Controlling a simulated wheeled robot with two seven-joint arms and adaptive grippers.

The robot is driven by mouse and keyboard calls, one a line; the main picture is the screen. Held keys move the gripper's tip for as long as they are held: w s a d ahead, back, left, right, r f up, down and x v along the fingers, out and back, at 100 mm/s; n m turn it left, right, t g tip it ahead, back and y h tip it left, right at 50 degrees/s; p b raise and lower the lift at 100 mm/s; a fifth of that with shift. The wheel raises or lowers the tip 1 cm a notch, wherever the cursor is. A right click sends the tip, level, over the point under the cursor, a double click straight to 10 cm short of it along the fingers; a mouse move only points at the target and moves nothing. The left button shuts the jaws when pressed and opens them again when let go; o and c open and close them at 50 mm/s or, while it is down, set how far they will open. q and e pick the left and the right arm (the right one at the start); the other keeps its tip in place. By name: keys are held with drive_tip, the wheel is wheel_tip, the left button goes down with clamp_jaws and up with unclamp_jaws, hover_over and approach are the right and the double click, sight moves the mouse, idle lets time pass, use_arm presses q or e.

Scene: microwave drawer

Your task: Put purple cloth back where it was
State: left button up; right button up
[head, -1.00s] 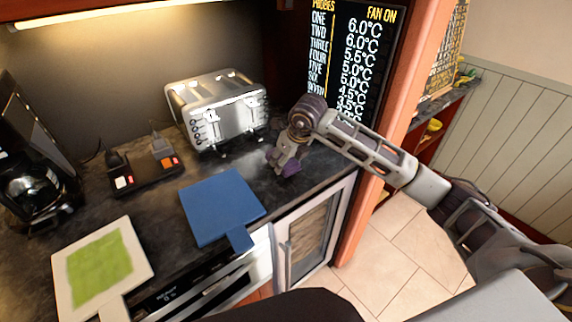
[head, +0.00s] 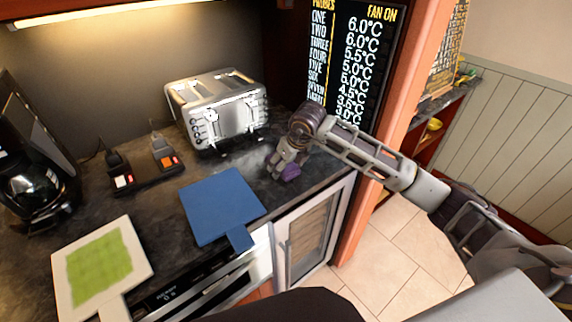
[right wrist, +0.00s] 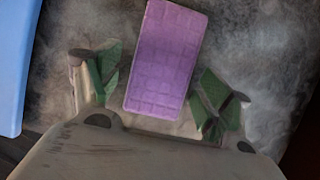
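The purple cloth (right wrist: 165,55) appears in the right wrist view as a flat, quilted rectangle over the dark counter. My right gripper (right wrist: 160,92) is open, with a green-padded finger on each side of the cloth and gaps between. In the head view my right gripper (head: 281,167) is low over the counter, in front of the toaster's right side. A small purple patch, apparently the cloth (head: 291,173), shows at its fingers, which partly hide it. My left gripper is not in view.
A blue board (head: 222,205) lies left of my right gripper, and its edge shows in the wrist view (right wrist: 12,65). A silver toaster (head: 218,110) stands behind. A white-and-green board (head: 100,265) is at front left. The orange post (head: 400,100) stands at right.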

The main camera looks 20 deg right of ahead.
drive_tip(key=shift+r, duration=0.15)
drive_tip(key=v, duration=1.2)
drive_tip(key=shift+w, duration=0.1)
idle(0.6)
